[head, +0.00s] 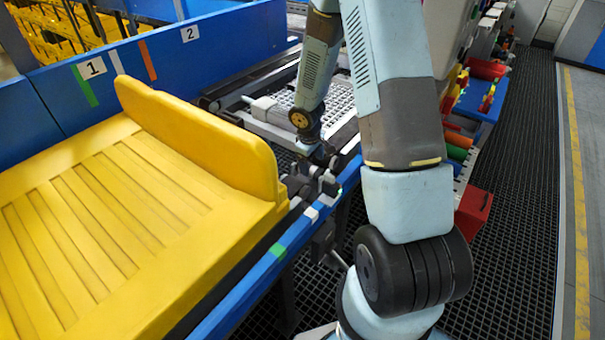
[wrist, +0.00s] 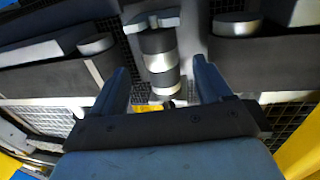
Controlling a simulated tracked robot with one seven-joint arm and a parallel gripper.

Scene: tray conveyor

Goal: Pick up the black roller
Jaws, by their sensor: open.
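In the wrist view, a short cylinder with black and silver bands (wrist: 160,62) sits between the two fingers of my gripper (wrist: 161,68). It looks like the black roller. The fingers are spread, with a visible gap on each side of it. I see no contact. In the head view, my gripper (head: 320,157) is low over the conveyor, just right of the yellow tray's (head: 205,135) raised end. Small dark parts there are partly hidden, and I cannot pick out the roller among them.
A blue rail (head: 245,275) runs along the conveyor's near side. Blue panels marked 1 and 2 (head: 155,55) stand behind. A white grid (head: 335,100) lies beyond my gripper. Shelves with coloured items and a red box (head: 473,212) stand at right. Dark grating (head: 515,200) is clear floor.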

